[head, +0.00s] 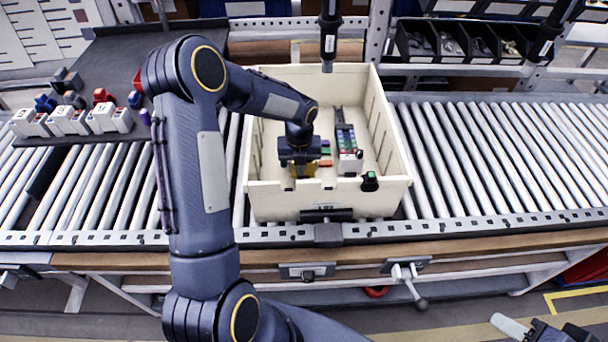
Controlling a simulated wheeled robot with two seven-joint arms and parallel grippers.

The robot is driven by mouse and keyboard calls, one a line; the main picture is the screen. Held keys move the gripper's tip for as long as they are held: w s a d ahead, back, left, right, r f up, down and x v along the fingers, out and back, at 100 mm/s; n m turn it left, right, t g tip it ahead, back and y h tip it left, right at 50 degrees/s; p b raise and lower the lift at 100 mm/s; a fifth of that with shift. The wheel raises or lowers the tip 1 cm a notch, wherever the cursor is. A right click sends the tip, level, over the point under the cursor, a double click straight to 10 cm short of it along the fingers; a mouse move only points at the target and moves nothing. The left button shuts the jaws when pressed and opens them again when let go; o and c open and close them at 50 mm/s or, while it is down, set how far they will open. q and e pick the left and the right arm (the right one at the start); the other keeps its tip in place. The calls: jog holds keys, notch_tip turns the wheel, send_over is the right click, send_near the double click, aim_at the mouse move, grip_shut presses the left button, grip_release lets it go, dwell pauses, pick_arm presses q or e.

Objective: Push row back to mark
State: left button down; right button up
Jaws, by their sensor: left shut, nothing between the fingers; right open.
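A row of small coloured blocks (345,137), green and red among them, lies lengthwise in the cream crate (275,206), with a white block (348,164) at its near end. My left gripper (299,172) reaches down into the crate, left of the row and apart from it. It is shut, and the arm partly hides its surroundings. Yellow (303,169) shows beside its fingers; what that belongs to is unclear. Small green and orange pieces (325,152) lie between gripper and row. I cannot make out a mark. My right gripper (530,328) is open at the bottom right, partly cut off.
The crate stands on a roller conveyor (490,150), clear to its right. A screwdriver (329,38) hangs over the crate's back edge. A black and green item (370,181) sits at the crate's front wall. White blocks (68,120) stand on a dark tray at left. Bins (460,40) stand behind.

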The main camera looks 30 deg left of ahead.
pick_arm(q)
jog(key=shift+w+a+p, duration=0.35)
jog(key=shift+w+a, duration=0.1)
jog(key=shift+w, duration=0.25)
dwell(2.8)
jog(key=shift+s+d, duration=0.25)
jog(key=shift+s, duration=0.1)
dwell(0.7)
jog(key=shift+r+p, duration=0.8)
jog(key=shift+r, duration=0.15)
jog(key=shift+r, duration=0.1)
notch_tip(320, 180, up, 12)
jog(key=p, duration=0.8)
jog(key=shift+s+d+f, duration=0.2)
jog(key=shift+s+f, duration=0.05)
jog(key=shift+s, duration=0.1)
